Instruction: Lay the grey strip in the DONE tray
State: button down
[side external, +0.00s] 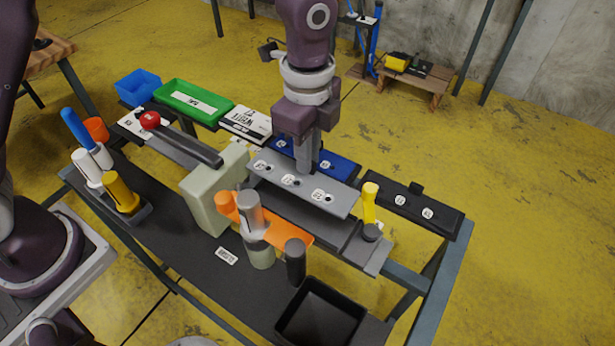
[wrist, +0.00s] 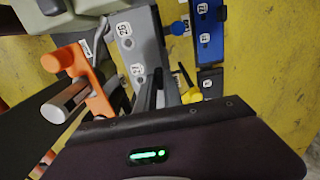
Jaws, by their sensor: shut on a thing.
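The grey strip (side external: 335,199) carries several white round labels with dark holes and lies roughly level over the grey fixture in the middle of the bench. My gripper (side external: 307,170) points down and is shut on the strip at its back edge. In the wrist view the grey strip (wrist: 127,45) runs up from the dark fingers (wrist: 156,92). Whether it touches the fixture below I cannot tell. The green tray (side external: 172,84) stands at the back left with a white label; its wording is too small to read surely.
A blue strip (side external: 343,167) and a black strip (side external: 440,217) lie behind and right. A pale block (side external: 208,195), an orange-handled tool (side external: 290,233), a yellow-handled piece (side external: 369,200) and a red-knobbed lever (side external: 150,120) stand close by. A black bin (side external: 320,312) is at the front.

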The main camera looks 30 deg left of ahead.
notch_tip(320, 180, up, 8)
jog(key=shift+f, duration=0.1)
jog(key=shift+w+a+r, duration=0.1)
jog(key=shift+w+r, duration=0.05)
jog(key=shift+r, duration=0.2)
jog(key=w+a+f, duration=0.2)
jog(key=w+a, duration=0.3)
jog(key=a, duration=0.5)
jog(key=w+a+f, duration=0.3)
jog(key=w+a, duration=0.1)
jog(key=a, duration=0.6)
jog(key=w+a+f, duration=0.2)
jog(key=w+a, duration=0.3)
jog(key=a, duration=0.5)
jog(key=s+a+f, duration=0.1)
jog(key=a+f, duration=0.3)
jog(key=a, duration=1.1)
jog(key=shift+s+d+f, duration=0.1)
jog(key=shift+d+f, duration=0.05)
jog(key=shift+f, duration=1.5)
jog(key=shift+s+d+f, duration=0.1)
jog(key=shift+f, duration=1.55)
jog(key=shift+f, duration=0.5)
jog(key=c, duration=1.1)
grip_release()
jog(key=shift+c, duration=0.2)
